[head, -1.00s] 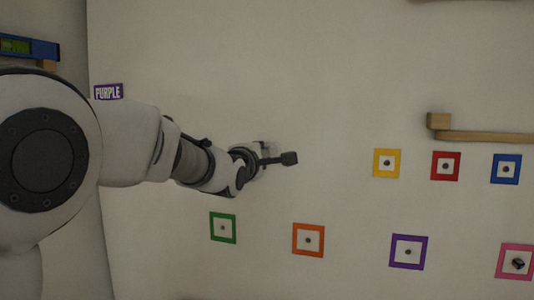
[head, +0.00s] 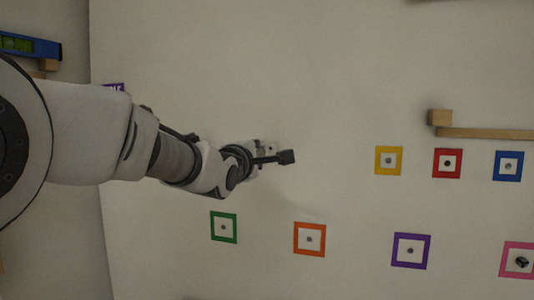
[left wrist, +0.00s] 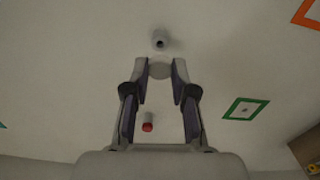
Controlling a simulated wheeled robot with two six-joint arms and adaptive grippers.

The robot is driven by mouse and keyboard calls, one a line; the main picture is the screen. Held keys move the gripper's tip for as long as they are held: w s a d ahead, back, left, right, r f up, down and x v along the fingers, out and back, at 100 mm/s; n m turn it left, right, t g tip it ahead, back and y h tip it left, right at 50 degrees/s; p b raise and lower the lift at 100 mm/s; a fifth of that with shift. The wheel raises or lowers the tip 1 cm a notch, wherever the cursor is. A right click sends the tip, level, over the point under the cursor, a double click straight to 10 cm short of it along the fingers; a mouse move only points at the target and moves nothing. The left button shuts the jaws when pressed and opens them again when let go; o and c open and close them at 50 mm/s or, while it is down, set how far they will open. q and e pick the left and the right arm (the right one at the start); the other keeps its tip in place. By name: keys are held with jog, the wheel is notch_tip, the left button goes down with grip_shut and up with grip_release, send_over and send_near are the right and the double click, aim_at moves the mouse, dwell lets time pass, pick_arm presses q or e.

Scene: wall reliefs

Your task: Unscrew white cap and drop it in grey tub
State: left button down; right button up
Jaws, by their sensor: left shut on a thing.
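My left gripper (left wrist: 160,74) is shut on the white cap (left wrist: 160,70), a pale round disc between its fingertips in the left wrist view. Just beyond the cap, a short pale stub (left wrist: 159,42) with a dark end stands out from the wall, and a gap of wall shows between them in the picture. In the head view my left gripper (head: 266,148) is close to the wall, and the cap cannot be made out there. I see no grey tub in either current view. My right gripper is not in view.
A pale peg with a red end (left wrist: 148,125) shows between the fingers. Coloured square frames, such as the green (head: 223,227) and yellow (head: 388,161), sit on the wall. A wooden ledge (head: 485,133) is at right, and a blue level (head: 30,46) at upper left.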

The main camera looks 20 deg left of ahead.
pick_arm(q)
jog(key=shift+s, duration=0.2)
jog(key=shift+s+f+b, duration=0.1)
jog(key=shift+s+b, duration=0.3)
jog(key=shift+s, duration=0.65)
jog(key=shift+w+r, duration=0.1)
jog(key=shift+r, duration=0.1)
